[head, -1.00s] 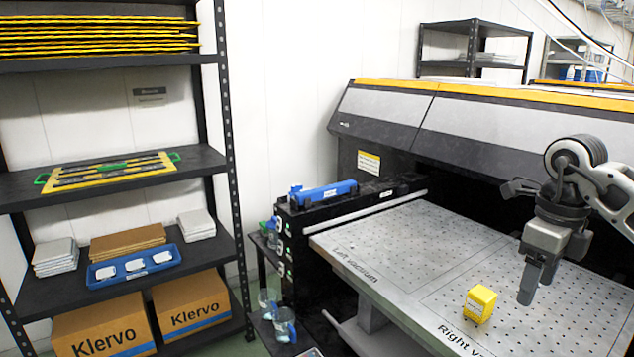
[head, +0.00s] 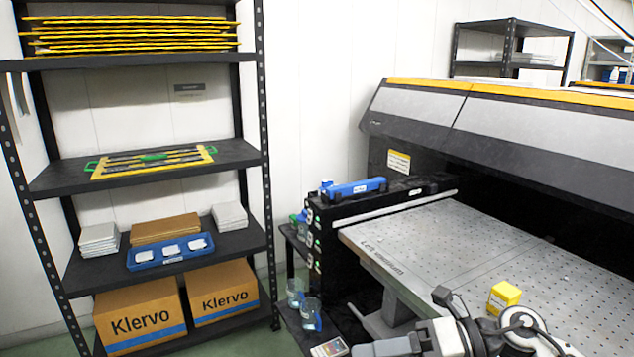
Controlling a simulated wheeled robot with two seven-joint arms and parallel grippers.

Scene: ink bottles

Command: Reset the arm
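My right arm reaches in at the bottom right of the head view. Its gripper (head: 375,349) points left at the bottom edge, partly cut off by the frame, in front of the printer bed. I cannot tell whether its fingers are apart, and no object shows in it. My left gripper is not in view. A small yellow box (head: 503,297) stands on the perforated printer bed (head: 440,255), just behind my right wrist, which partly covers the bed's front.
A black shelf rack (head: 262,150) stands at the left with a blue tray (head: 145,259), yellow frames and Klervo boxes (head: 140,316). Clear bluish containers (head: 310,313) stand on a low side shelf. The large printer (head: 540,130) fills the right.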

